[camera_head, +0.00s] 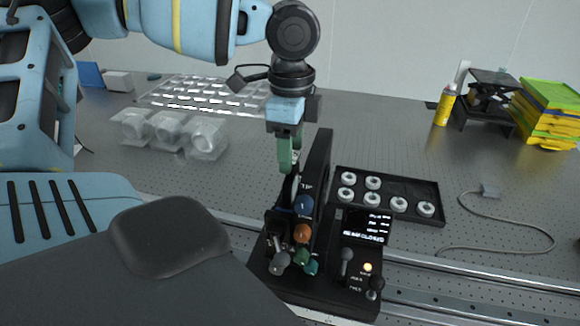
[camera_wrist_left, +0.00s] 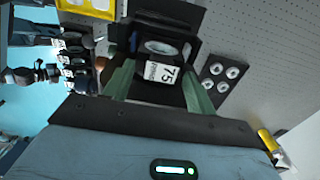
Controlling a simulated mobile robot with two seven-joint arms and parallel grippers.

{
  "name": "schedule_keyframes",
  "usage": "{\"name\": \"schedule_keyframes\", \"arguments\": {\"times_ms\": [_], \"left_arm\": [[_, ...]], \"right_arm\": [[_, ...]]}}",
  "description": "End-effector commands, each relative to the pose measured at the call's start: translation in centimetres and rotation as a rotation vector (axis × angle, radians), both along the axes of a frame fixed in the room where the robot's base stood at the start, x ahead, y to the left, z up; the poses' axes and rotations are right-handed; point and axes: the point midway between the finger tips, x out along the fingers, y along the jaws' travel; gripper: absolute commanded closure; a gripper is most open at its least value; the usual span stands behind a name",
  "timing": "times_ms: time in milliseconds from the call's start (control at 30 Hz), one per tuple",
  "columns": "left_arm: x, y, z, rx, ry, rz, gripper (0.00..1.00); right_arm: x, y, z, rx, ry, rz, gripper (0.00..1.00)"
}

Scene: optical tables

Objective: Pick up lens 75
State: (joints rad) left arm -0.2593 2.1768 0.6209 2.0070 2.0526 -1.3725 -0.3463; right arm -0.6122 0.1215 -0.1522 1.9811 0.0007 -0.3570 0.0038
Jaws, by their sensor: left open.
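Lens 75 shows in the left wrist view as a white tag (camera_wrist_left: 161,73) marked "75", with a round pale lens (camera_wrist_left: 160,47) in a dark mount beyond it. My left gripper (camera_wrist_left: 158,68) is open, its two green fingers on either side of the tag. I cannot tell whether they touch the lens piece. In the head view the left gripper (camera_head: 288,168) points down over the black instrument (camera_head: 316,165), beside its upright panel. The lens is hard to make out there. My right gripper is not in view.
The instrument carries coloured knobs (camera_head: 302,233) and a small lit screen (camera_head: 367,226). A black tray (camera_head: 420,189) with several white rings lies to its right. Clear boxes (camera_head: 207,138) stand behind left. A yellow bottle (camera_head: 445,104) and yellow-green stack (camera_head: 548,112) stand far right. A cable (camera_head: 470,245) lies on the table.

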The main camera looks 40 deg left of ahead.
Motion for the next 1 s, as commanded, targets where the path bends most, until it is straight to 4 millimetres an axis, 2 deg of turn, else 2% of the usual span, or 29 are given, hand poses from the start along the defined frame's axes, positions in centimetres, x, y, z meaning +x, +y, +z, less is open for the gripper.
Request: {"name": "schedule_keyframes", "arguments": {"times_ms": [200,467,900,1000], "left_arm": [[0.0,0.0,-2.3,0.000,-0.001,0.001,0.44],[0.0,0.0,-2.5,0.000,-0.002,0.001,0.44],[0.0,0.0,-2.5,-0.001,-0.003,0.001,1.00],[0.1,0.0,-2.4,0.000,-0.004,0.001,1.00]], "right_arm": [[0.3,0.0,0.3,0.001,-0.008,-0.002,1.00],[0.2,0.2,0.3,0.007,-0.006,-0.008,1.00],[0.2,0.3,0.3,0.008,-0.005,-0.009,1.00],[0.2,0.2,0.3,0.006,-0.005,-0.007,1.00]]}}
